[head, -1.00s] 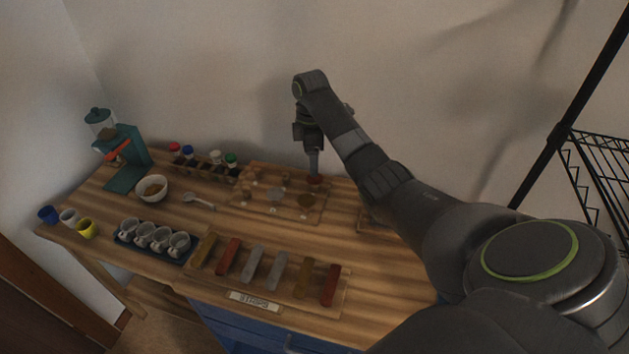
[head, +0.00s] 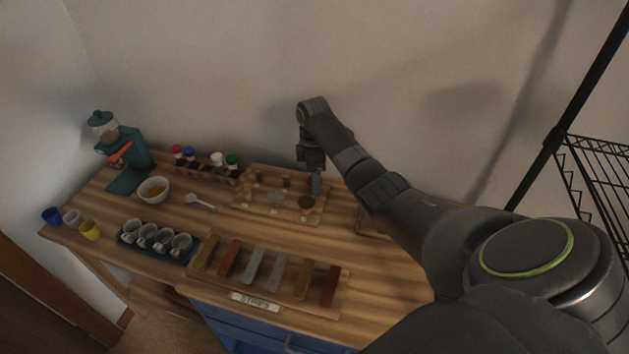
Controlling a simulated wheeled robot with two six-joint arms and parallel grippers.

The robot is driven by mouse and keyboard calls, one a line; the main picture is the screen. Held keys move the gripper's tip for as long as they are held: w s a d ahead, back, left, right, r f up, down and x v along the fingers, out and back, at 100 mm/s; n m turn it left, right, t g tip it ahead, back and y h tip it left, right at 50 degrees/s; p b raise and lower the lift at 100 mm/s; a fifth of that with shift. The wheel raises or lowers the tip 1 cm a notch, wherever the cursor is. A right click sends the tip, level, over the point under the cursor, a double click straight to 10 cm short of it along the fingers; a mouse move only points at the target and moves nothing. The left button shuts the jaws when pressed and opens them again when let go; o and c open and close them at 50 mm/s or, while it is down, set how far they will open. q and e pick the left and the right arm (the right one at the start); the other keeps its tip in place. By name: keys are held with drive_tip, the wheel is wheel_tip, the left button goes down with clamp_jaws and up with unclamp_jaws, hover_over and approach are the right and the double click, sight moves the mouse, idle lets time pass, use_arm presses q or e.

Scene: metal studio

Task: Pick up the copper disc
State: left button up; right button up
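The disc board (head: 262,213) lies at the back of the wooden table. It holds a pale grey disc (head: 275,197) and a dark brownish disc (head: 305,202). The reddish copper disc, seen earlier at the back right of the board, is hidden behind my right gripper now. My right gripper (head: 316,188) points down at that back right spot, with its fingertips low, at about board height. Its fingers show edge-on, so I cannot tell whether they are open or shut on the disc. My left gripper is out of view.
In front lies a tray of coloured strips (head: 318,309) labelled "STRIPS". To the left are a tray of mugs (head: 127,241), a bowl (head: 153,190), a spoon (head: 200,202), a rack of capped bottles (head: 205,165) and a teal grinder (head: 128,165). A wire shelf (head: 600,165) stands at right.

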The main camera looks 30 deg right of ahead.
drive_tip(key=shift+f, duration=0.15)
drive_tip(key=c, duration=1.1)
drive_tip(key=shift+o, duration=0.2)
